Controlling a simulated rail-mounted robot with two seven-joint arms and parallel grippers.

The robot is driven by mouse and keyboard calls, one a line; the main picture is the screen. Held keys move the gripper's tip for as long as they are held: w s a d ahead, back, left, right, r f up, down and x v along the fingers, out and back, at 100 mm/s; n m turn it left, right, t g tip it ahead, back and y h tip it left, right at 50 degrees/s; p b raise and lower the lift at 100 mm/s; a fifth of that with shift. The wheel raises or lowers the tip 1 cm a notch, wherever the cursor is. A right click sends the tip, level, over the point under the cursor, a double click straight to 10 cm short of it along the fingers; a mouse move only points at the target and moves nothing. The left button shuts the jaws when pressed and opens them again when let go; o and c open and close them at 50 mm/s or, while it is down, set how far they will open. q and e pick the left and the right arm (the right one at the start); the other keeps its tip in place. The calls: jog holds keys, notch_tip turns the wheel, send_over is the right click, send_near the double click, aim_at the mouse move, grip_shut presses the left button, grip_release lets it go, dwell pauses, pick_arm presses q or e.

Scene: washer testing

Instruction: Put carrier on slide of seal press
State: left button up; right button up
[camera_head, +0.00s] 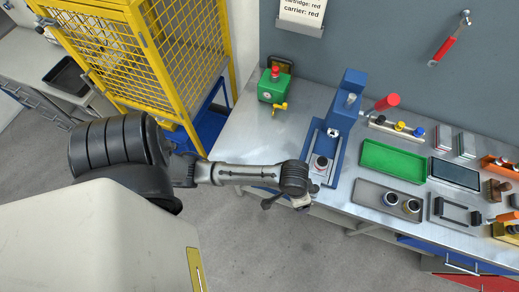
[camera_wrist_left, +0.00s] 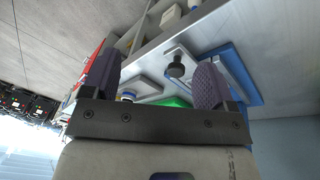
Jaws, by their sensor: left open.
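The blue seal press (camera_head: 343,112) stands on the bench, its slide (camera_head: 328,177) running toward the front edge. A round dark and reddish part (camera_head: 320,163) sits on the slide; it looks like a carrier. In the left wrist view a dark round part (camera_wrist_left: 177,68) stands on a pale plate edged in blue, apparently the same part. My left gripper (camera_head: 302,204) is at the front end of the slide, beside that part. In the left wrist view its two fingers (camera_wrist_left: 157,82) are spread, with nothing gripped. My right gripper is out of view.
A grey tray (camera_head: 372,208) with two round cups (camera_head: 390,199) lies right of the slide. A green tray (camera_head: 392,160) is behind it. A green box (camera_head: 272,88) with a red button stands left of the press. A yellow cage (camera_head: 110,50) rises at left.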

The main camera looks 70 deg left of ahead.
pick_arm(q)
jog(key=s+a+r+m+t+y, duration=0.1)
jog(key=s+a+r, duration=0.1)
jog(key=s, duration=1)
jog(key=shift+v, duration=0.85)
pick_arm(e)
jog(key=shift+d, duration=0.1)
pick_arm(q)
jog(key=shift+w+d, duration=0.1)
jog(key=shift+d, duration=0.05)
